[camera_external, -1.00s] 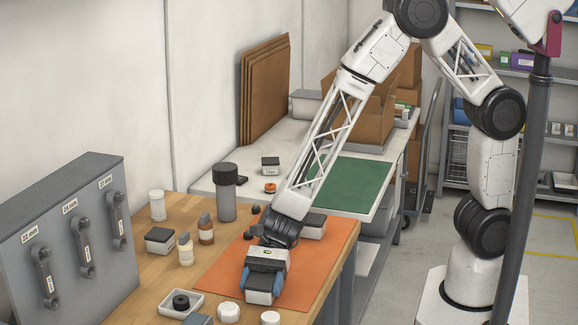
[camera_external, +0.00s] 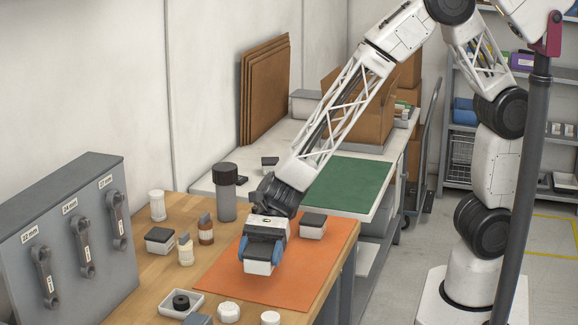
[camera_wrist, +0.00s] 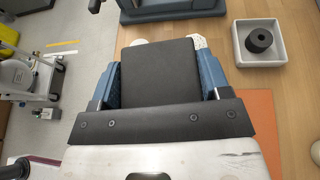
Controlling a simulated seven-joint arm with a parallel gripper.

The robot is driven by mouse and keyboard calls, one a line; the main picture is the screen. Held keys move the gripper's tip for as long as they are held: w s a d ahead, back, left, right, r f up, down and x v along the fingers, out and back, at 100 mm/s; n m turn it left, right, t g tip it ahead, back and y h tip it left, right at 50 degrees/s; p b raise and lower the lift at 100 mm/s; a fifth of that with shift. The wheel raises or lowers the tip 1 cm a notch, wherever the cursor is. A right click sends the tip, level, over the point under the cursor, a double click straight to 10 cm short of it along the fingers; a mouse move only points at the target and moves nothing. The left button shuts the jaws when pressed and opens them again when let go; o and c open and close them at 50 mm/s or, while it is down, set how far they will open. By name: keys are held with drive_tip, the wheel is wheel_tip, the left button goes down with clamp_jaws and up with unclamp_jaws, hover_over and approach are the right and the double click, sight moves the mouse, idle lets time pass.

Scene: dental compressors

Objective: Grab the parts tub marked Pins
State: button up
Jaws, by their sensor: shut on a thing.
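My gripper (camera_external: 264,257), with blue fingers, is shut on a small white tub (camera_external: 258,268) above the orange mat (camera_external: 310,275). In the wrist view the tub's flat dark lid (camera_wrist: 158,72) fills the space between the two blue fingers. No marking can be read on the held tub, so I cannot tell from the picture that it says Pins. Two similar dark-lidded tubs stand apart: one (camera_external: 312,226) at the mat's back right, one (camera_external: 160,241) on the wood left of the mat.
A white tray with a black ring (camera_external: 182,303) and white round pieces (camera_external: 229,312) are at the bench's front. Small bottles (camera_external: 186,250) and a tall grey canister (camera_external: 226,195) stand left of the mat. A grey wrench rack (camera_external: 70,240) is at far left. The mat's right front is clear.

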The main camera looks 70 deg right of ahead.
sight(260, 249)
wheel_tip(260, 249, up, 20)
drive_tip(key=shift+f, duration=0.15)
